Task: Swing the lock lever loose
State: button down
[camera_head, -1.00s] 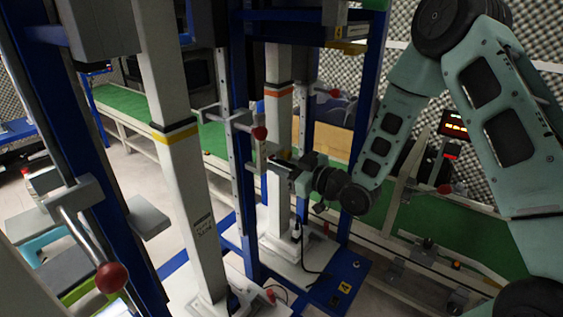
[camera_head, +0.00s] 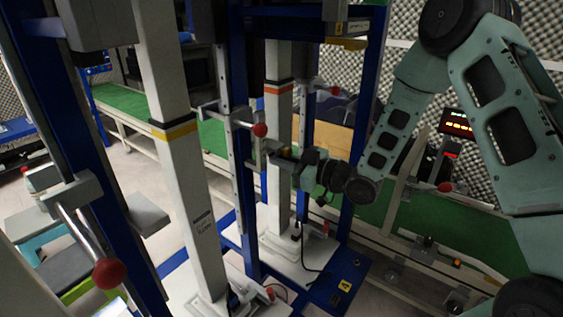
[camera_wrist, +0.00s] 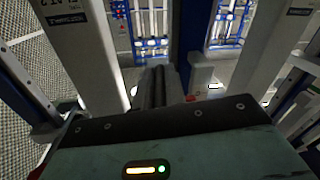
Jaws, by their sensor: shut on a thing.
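My gripper (camera_head: 282,153) reaches in from the right. It is beside the grey-white column with the orange band (camera_head: 278,110), near the slotted metal rail (camera_head: 238,180). Its jaws are shut on a small part there, which I take to be the lock lever; that part is mostly hidden by the fingers. The wrist view shows the dark fingers (camera_wrist: 158,88) close together pointing away, with their tips hard to make out. A lever with a red ball (camera_head: 260,130) sticks out just above and left of my gripper.
Another red-ball lever (camera_head: 109,273) stands at the front left, and a further red ball (camera_head: 335,91) is behind. The yellow-banded column (camera_head: 175,135) and blue posts (camera_head: 357,130) crowd the space. A green conveyor (camera_head: 480,240) runs behind on the right.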

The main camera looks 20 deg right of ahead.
jog(key=shift+w+d+n+g+y+b, duration=0.15)
jog(key=shift+w+n+g+y, duration=0.25)
jog(key=shift+n+g+y, duration=1)
jog(key=shift+w+d+n+g+y+b, duration=0.1)
jog(key=shift+w+d+n+g+y, duration=0.3)
jog(key=shift+n+g, duration=1.8)
jog(key=shift+w+d+n+g+y+b, duration=0.1)
jog(key=shift+w+n+g+y, duration=0.6)
jog(key=shift+g, duration=2)
jog(key=shift+s+y, duration=0.25)
jog(key=shift+y, duration=0.15)
jog(key=c, duration=1.5)
grip_release()
jog(key=shift+o, duration=0.2)
jog(key=shift+s+a, duration=0.1)
